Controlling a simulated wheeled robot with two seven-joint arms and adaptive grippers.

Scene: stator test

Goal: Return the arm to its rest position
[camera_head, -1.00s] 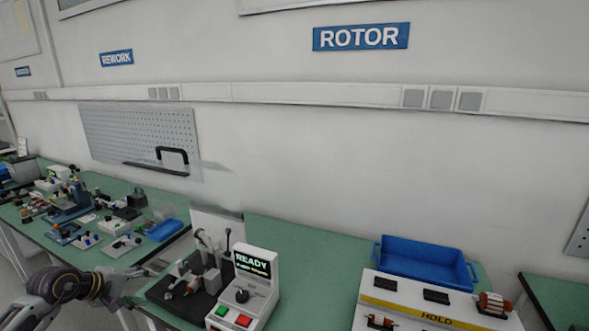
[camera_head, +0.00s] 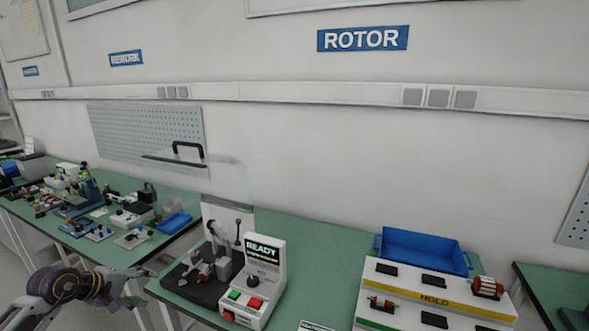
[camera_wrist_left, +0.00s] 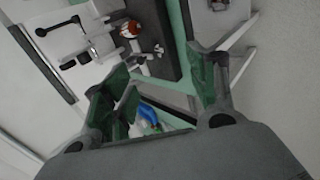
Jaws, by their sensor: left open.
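My left arm comes in at the bottom left of the head view. Its gripper (camera_head: 137,287) is small there, beside the front left edge of the middle bench and apart from the tester. In the left wrist view the gripper (camera_wrist_left: 160,78) has its two green-padded fingers spread, with nothing held between them. The tester (camera_head: 262,275) has a lit screen reading READY and a green and a red button. A small dark fixture base (camera_head: 188,290) with metal parts stands at its left. My right gripper is not in view.
The middle bench (camera_head: 315,245) has clear green top behind the tester. A blue bin (camera_head: 425,250) and a white HOLD rack (camera_head: 395,300) with rotors stand at its right. A cluttered bench (camera_head: 60,215) lies at the left, with a gap of floor between.

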